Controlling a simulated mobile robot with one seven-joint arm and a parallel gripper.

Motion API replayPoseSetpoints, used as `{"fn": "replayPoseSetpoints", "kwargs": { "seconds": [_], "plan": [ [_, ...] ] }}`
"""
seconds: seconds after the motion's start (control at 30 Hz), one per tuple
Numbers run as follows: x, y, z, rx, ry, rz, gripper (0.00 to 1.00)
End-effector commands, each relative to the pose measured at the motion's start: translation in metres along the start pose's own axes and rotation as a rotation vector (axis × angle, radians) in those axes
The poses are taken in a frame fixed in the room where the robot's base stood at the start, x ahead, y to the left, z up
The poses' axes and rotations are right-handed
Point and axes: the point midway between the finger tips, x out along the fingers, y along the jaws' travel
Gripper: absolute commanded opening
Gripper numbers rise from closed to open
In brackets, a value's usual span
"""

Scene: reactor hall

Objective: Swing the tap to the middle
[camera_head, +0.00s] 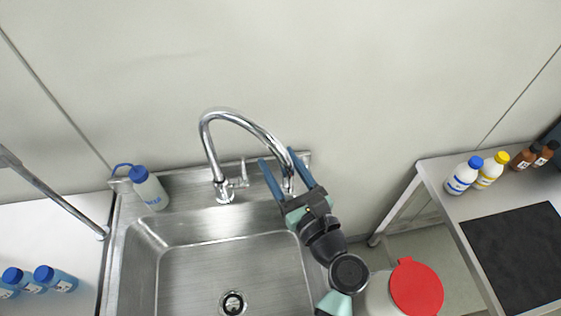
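The tap (240,121) is a chrome gooseneck with its base (223,194) on the back ledge of a steel sink (180,232). Its spout arches to the right, and its outlet end is over the right side of the sink. My gripper (276,168) reaches up from the lower right. Its two blue fingers are spread apart, one on each side of the spout's downward end. I cannot tell whether either finger touches the spout. A small lever (241,175) stands beside the tap base.
A wash bottle (149,188) with a blue cap stands at the sink's back left corner. Several blue-capped bottles (40,280) are at lower left. A red-lidded container (416,288) is right of my arm. A side table (448,210) holds bottles and a black mat (520,255).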

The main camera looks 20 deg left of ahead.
Motion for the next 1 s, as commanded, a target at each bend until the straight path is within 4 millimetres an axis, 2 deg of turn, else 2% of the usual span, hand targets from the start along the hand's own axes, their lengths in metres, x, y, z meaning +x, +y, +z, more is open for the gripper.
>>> {"fn": "replayPoseSetpoints", "kwargs": {
  "seconds": [0.03, 0.33, 1.0],
  "plan": [
    [-0.0001, 0.0, 0.0, 0.0, 0.0, 0.0, 0.55],
    [-0.0004, 0.0, 0.0001, 0.0, 0.0, 0.0, 0.01],
    [-0.0006, -0.0001, 0.0001, 0.001, 0.0, 0.0, 0.0]
  ]
}}
